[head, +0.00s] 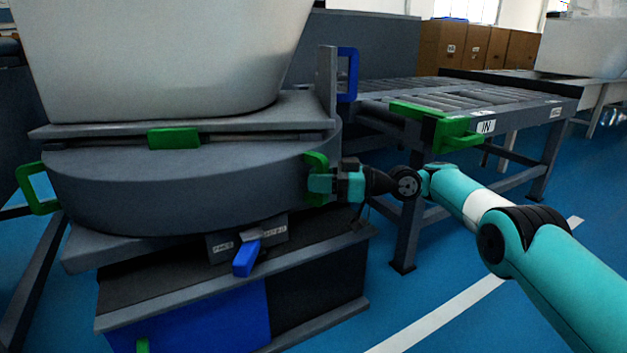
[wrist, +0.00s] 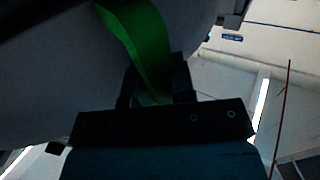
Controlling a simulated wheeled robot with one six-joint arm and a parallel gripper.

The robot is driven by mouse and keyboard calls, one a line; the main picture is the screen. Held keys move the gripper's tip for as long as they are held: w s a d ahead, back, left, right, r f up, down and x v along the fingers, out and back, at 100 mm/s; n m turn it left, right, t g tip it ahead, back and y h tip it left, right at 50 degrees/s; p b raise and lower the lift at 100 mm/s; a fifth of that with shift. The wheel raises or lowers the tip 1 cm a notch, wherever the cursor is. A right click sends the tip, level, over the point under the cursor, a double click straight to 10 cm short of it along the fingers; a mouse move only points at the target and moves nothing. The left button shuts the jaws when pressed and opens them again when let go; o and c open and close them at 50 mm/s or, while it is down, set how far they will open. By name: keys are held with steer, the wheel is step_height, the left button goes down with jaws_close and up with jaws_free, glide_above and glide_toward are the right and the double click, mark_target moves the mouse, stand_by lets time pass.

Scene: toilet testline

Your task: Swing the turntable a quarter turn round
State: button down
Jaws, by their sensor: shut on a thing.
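The turntable (head: 180,190) is a round grey drum on a dark base in the head view, with a large white ceramic body (head: 165,55) on its top plate. A green handle (head: 318,165) stands on the drum's right side. My gripper (head: 322,184) is shut on this handle from the right. In the wrist view the green handle (wrist: 140,40) runs down between the jaws (wrist: 157,98), whose tips are partly hidden. Another green handle (head: 32,188) is on the drum's left side. A blue lever (head: 246,259) hangs at the front below the drum, between two small labels.
A roller conveyor (head: 460,98) with a green bracket and an "IN" label (head: 485,127) stands to the right, close behind my arm. A blue handle (head: 348,75) is on the upright plate beside the white body. Blue floor (head: 420,290) is open at the front right.

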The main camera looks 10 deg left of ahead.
steer(key=shift+w+d, duration=0.25)
steer(key=c, duration=1)
jaws_free()
steer(key=shift+d, duration=0.15)
steer(key=shift+o, duration=0.2)
step_height(320, 180, up, 20)
steer(key=p, duration=1.3)
